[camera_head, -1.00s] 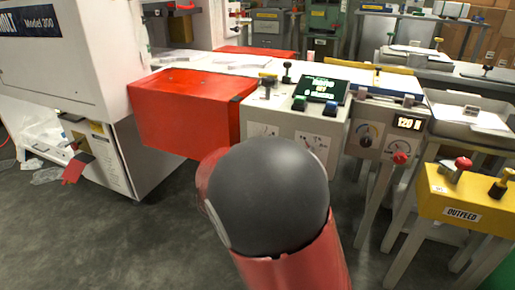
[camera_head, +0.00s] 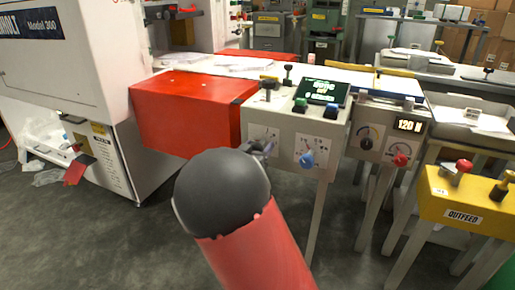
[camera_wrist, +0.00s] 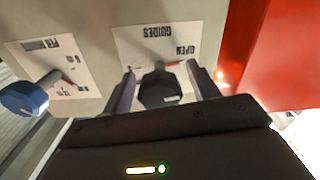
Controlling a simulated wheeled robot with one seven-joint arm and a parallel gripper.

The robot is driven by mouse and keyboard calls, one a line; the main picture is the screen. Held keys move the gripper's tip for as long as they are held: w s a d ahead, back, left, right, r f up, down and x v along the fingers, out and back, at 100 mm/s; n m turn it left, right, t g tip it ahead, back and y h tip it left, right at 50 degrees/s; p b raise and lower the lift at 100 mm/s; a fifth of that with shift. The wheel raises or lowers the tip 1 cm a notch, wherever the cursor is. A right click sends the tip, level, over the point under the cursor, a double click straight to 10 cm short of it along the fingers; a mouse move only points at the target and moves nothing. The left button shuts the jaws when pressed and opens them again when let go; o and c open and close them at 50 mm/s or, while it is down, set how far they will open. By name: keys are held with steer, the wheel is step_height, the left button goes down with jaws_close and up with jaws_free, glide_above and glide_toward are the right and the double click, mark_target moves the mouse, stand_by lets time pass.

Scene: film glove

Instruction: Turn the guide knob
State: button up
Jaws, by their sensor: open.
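The guide knob (camera_wrist: 160,88) is dark and faceted, on a white plate (camera_wrist: 160,42) that reads "GUIDES" and "OPEN" upside down in the wrist view. A red pointer shows beside the knob. My gripper (camera_wrist: 160,72) is open, with one finger on each side of the knob. I cannot tell whether either finger touches it. In the head view, my gripper (camera_head: 261,148) is at the left plate on the grey control panel (camera_head: 288,124), mostly hidden behind my dark rounded arm joint. The guide knob is hidden there.
A blue knob (camera_head: 307,159) is on the plate to the right; it also shows in the wrist view (camera_wrist: 24,98). A red box (camera_head: 190,108) stands close left of the panel. A red knob (camera_head: 400,159) and the yellow outfeed unit (camera_head: 465,200) are farther right.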

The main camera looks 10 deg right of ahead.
steer(key=shift+c, duration=0.3)
steer(key=c, duration=0.9)
